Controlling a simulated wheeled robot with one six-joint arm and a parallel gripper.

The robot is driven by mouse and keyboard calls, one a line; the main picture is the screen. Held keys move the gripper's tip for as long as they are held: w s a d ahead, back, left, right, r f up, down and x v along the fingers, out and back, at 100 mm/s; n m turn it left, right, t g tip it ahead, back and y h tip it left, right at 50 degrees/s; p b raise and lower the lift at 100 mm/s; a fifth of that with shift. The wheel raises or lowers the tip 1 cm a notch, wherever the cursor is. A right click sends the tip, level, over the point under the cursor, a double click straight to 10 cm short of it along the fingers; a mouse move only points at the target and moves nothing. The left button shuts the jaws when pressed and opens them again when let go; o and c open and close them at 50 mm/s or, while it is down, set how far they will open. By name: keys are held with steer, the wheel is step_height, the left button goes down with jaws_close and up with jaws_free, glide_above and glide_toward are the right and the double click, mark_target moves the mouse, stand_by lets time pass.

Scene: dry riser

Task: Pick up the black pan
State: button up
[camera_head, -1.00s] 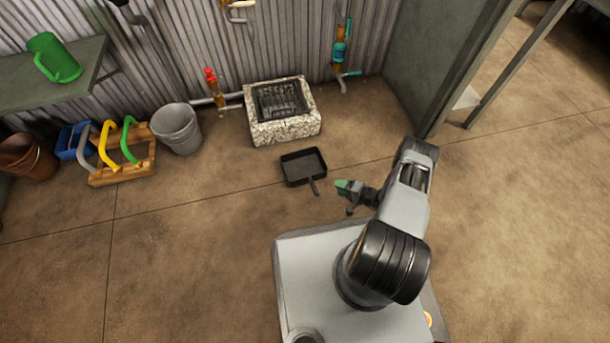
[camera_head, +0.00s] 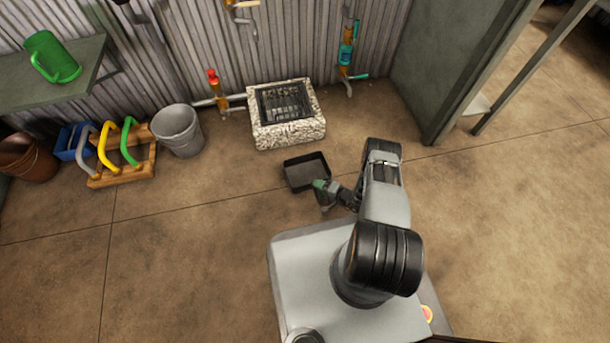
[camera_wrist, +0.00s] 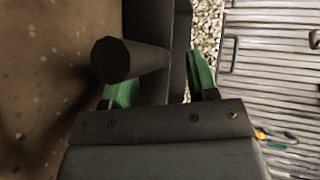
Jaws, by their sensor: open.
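The black pan (camera_head: 306,172) lies on the floor in front of the stone basin in the head view. Its square body shows, and its handle is hidden behind my gripper. My gripper (camera_head: 322,193) is at the pan's near side, where the handle is. In the wrist view the pan's dark handle (camera_wrist: 128,60) points toward the camera, with the pan's wall (camera_wrist: 152,18) behind it. My gripper's green fingertips (camera_wrist: 160,88) are apart, one to each side of the view. The handle's end appears near the left finger; I cannot tell whether they touch.
A stone-edged basin (camera_head: 288,133) stands behind the pan against the corrugated wall. A grey bucket (camera_head: 177,131) and a wooden crate (camera_head: 122,178) with coloured handles stand to the left. A green watering jug (camera_head: 52,57) sits on a shelf. The floor to the right is clear.

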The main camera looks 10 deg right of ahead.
steer(key=shift+w+a+f, duration=0.25)
steer(key=shift+w+a, duration=0.05)
steer(key=shift+w, duration=0.3)
steer(key=shift+a, duration=0.1)
jaws_close()
